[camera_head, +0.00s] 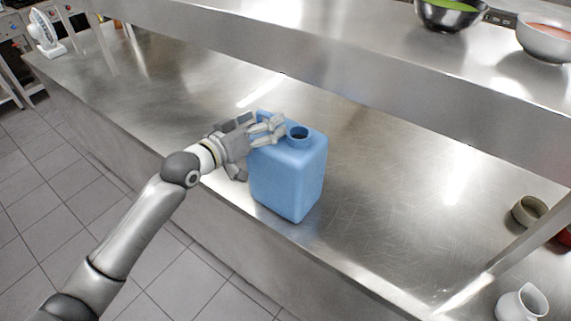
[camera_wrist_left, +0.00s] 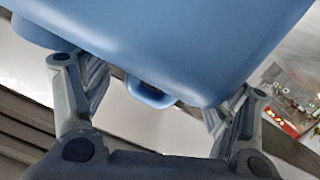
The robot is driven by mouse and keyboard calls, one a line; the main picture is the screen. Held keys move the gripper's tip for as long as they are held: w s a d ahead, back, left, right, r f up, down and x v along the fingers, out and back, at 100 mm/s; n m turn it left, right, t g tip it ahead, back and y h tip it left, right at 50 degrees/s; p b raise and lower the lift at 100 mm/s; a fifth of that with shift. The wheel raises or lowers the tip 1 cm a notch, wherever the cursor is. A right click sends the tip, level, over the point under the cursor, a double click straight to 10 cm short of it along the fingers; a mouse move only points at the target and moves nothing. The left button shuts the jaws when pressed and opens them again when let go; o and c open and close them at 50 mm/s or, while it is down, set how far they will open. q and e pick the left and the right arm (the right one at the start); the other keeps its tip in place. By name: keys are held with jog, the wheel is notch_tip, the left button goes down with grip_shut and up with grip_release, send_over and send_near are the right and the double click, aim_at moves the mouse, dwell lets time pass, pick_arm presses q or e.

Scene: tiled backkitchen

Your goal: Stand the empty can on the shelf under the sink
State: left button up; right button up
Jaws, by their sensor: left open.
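The empty can (camera_head: 289,174) is a blue plastic jerrycan with an open round neck on top. It stands upright on the steel counter (camera_head: 390,215), near its front edge. My left gripper (camera_head: 262,128) is at the top left of the can, by its handle, with its fingers open. In the left wrist view the can (camera_wrist_left: 190,45) fills the upper part, between and beyond the two spread fingers. I cannot tell whether the fingers touch it. My right gripper is not in view. No sink or shelf under it shows.
A raised steel shelf (camera_head: 330,65) runs behind the can and holds a dark bowl (camera_head: 450,14) and a white bowl (camera_head: 546,38). A white jug (camera_head: 521,303) and a green-grey cup (camera_head: 529,210) stand at right. A small fan (camera_head: 44,32) is far left. The counter left of the can is clear.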

pick_arm(q)
jog(key=shift+c, duration=0.5)
jog(key=shift+s+f, duration=0.1)
jog(key=c, duration=1.4)
grip_shut()
